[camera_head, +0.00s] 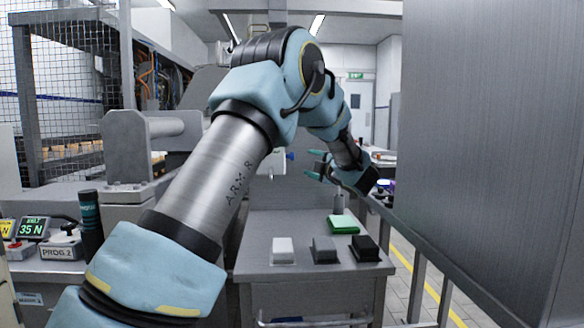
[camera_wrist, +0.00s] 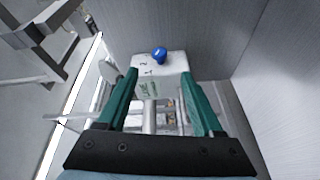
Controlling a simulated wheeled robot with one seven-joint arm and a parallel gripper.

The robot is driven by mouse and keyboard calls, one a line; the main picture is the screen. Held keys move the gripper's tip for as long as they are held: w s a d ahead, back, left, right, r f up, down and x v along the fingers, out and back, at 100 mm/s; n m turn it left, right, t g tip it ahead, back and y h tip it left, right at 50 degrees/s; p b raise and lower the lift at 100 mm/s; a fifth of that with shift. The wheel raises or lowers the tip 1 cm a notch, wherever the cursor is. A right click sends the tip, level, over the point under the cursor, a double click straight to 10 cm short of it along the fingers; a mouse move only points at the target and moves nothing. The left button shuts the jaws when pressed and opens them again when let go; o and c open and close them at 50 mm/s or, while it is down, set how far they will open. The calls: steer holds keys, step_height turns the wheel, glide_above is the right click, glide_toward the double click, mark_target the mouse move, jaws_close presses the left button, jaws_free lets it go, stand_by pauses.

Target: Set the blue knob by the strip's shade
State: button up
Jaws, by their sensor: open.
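The blue knob (camera_wrist: 159,54) sits on a pale plate (camera_wrist: 175,66) with small dark marks, in the wrist view. It lies just beyond and between my fingertips, apart from them. A small blue piece (camera_head: 290,155), perhaps the same knob, shows left of my gripper in the head view. My gripper (camera_head: 315,164) is open and empty, above the far part of the grey bench; its two green fingers (camera_wrist: 160,75) stand wide apart in the wrist view. I cannot make out which thing is the strip, nor its shade. The knob's pointing direction is too small to read.
The grey bench (camera_head: 255,230) carries a white block (camera_head: 283,250), a grey block (camera_head: 324,249), a black block (camera_head: 364,248) and a green pad (camera_head: 343,224). A tall grey panel (camera_head: 480,130) closes off the right side. A lit display (camera_head: 34,228) reading 35 N stands at left.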

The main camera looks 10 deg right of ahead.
mark_target(290, 157)
steer(key=w+a+p, duration=0.2)
steer(key=w, duration=0.8)
steer(key=shift+w, duration=0.25)
steer(key=shift+a+r, duration=0.1)
jaws_close()
